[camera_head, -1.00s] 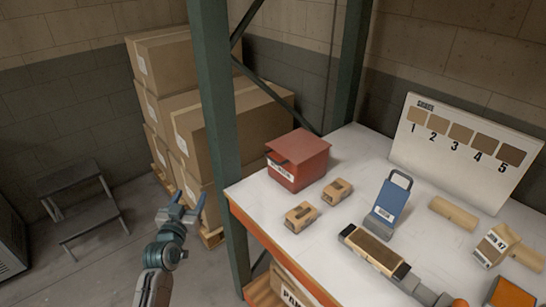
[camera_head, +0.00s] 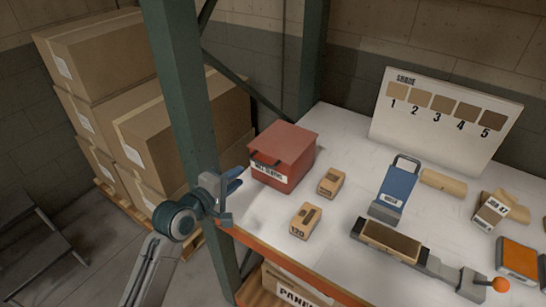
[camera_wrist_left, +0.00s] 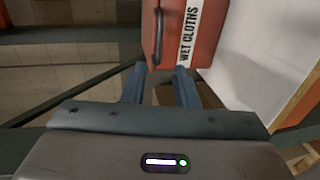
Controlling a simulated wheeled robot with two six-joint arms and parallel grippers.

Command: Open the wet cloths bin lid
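The red wet cloths bin (camera_head: 285,172) stands at the left end of the white shelf top, with its lid (camera_head: 284,140) shut. A dark handle shows at the lid's front edge; it also shows in the left wrist view (camera_wrist_left: 159,36), beside the white "WET CLOTHS" label (camera_wrist_left: 188,32). My left gripper (camera_head: 236,180) is just left of the bin's front, close to it and apart from the handle. In the left wrist view its two blue fingers (camera_wrist_left: 160,84) are spread with nothing between them, pointing at the bin. My right gripper is not in view.
A green post (camera_head: 182,100) rises close behind my left arm. Small sanding blocks (camera_head: 306,221), a blue tool (camera_head: 396,188) and a long block tool (camera_head: 392,242) lie right of the bin. A numbered board (camera_head: 445,120) stands at the back. Cartons (camera_head: 100,55) are stacked at left.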

